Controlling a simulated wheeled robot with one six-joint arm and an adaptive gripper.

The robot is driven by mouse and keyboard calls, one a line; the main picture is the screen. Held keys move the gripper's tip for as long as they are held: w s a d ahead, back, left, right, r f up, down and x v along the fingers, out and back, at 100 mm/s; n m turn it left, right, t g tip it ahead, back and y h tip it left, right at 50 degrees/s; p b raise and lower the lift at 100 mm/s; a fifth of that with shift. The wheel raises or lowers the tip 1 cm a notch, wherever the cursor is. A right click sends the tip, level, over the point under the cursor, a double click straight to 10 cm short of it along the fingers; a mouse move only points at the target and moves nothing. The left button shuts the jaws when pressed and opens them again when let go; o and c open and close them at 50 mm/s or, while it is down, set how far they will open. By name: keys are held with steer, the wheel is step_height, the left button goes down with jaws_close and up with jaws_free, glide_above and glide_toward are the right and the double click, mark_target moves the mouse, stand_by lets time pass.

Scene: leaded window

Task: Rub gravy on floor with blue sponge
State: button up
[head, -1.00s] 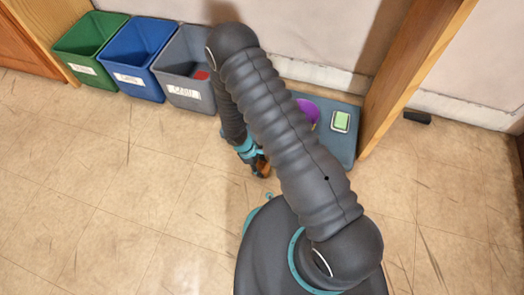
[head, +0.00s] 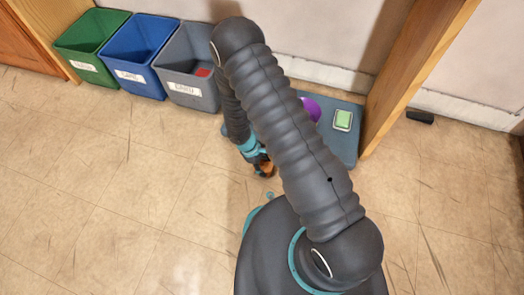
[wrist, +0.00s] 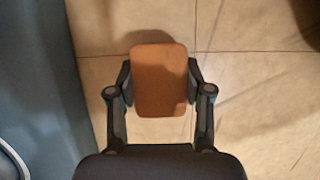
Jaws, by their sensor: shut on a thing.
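My gripper (wrist: 160,88) is shut on an orange-brown rounded block (wrist: 160,75), which looks like a sponge, between its two fingers. In the head view my gripper (head: 261,164) and the block are low over the tan floor, partly hidden by my arm. I cannot tell whether the block touches the floor. I see no blue sponge. No clear gravy patch shows; a darker area on the floor right of the block in the wrist view looks like shadow, but I cannot be sure.
A blue-grey mat or tray (head: 347,150) holds a green sponge-like block (head: 343,120) and a purple thing (head: 312,109), partly hidden. Green (head: 88,50), blue (head: 138,60) and grey (head: 188,85) bins line the wall. A wooden post (head: 410,80) stands right of the mat. Floor at left is clear.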

steer(key=shift+w+d+r+p, duration=0.1)
steer(key=shift+w+r+p, duration=0.2)
steer(key=shift+r, duration=0.25)
steer(key=shift+w+d+r+p, duration=0.1)
steer(key=shift+w+r+p, duration=0.15)
steer(key=shift+r, duration=0.3)
steer(key=shift+r+p, duration=1.7)
steer(key=shift+r, duration=1.2)
